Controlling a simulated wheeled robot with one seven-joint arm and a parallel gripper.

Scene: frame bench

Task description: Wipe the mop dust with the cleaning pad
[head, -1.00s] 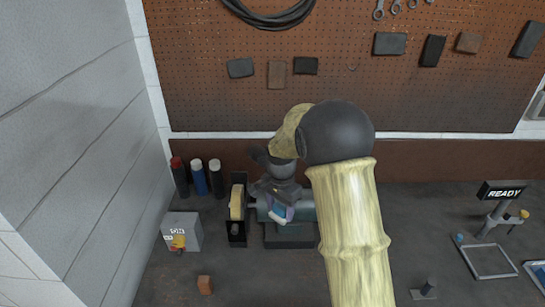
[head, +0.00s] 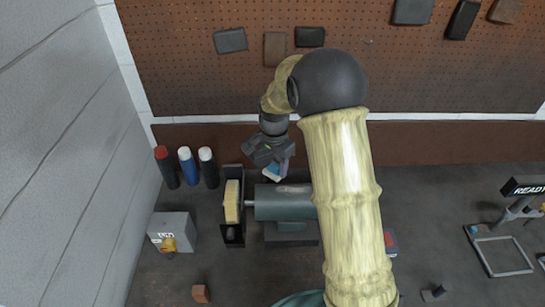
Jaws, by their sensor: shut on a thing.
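My gripper (head: 270,156) is dark and shut on a small cleaning pad (head: 277,171), which shows blue, white and pinkish. It holds the pad just beyond the upper edge of the green motor body (head: 284,204) of the bench polisher. Whether the pad touches any surface I cannot tell. The pale yellow mop wheel (head: 232,201) stands in a dark housing (head: 233,236) at the motor's left end. No dust can be made out clearly at this size. My arm hides the bench right of the motor.
A grey switch box (head: 172,232) stands left of the mop wheel. A brown block (head: 201,293) lies in front. A frame (head: 502,256) and READY sign (head: 525,188) are at right.

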